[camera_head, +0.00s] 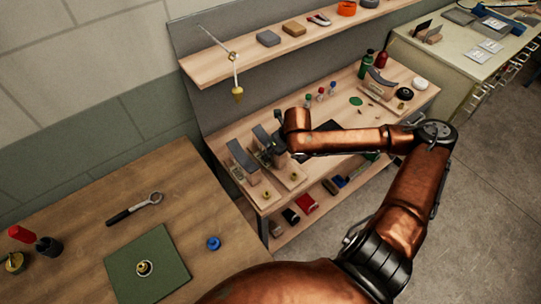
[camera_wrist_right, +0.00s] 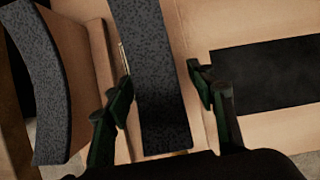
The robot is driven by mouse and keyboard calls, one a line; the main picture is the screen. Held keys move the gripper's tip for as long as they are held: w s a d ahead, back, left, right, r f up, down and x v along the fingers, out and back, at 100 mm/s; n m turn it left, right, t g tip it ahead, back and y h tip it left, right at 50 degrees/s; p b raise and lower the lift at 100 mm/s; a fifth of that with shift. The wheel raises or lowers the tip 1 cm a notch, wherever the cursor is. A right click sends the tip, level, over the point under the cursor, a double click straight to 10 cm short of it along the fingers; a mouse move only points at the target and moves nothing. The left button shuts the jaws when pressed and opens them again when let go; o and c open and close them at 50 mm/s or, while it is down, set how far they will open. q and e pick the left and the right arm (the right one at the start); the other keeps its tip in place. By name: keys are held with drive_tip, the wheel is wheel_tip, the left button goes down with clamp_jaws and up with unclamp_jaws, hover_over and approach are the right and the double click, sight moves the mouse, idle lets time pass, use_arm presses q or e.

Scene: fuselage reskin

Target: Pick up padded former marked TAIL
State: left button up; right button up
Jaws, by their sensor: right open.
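Two dark grey speckled padded formers stand on wooden bases at the near left of the workbench in the head view: a left one (camera_head: 242,156) and one just right of it (camera_head: 262,136). A third curved former (camera_head: 380,77) stands at the bench's far end. No TAIL marking is readable on any. My right gripper (camera_wrist_right: 159,80) is open, its fingers on either side of a speckled former (camera_wrist_right: 150,40) in the right wrist view. I cannot tell whether they touch it. Another curved former (camera_wrist_right: 40,85) is at left there. My left gripper is not in view.
A black mat (camera_wrist_right: 268,75) lies right of the gripper. Small bottles (camera_head: 320,95) stand behind my right arm, and a shelf (camera_head: 210,66) hangs above the bench.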

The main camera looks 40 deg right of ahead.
drive_tip(key=shift+x, duration=0.85)
drive_tip(key=shift+w+f, duration=0.15)
drive_tip(key=c, duration=0.8)
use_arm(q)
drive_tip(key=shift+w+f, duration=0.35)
use_arm(e)
clamp_jaws()
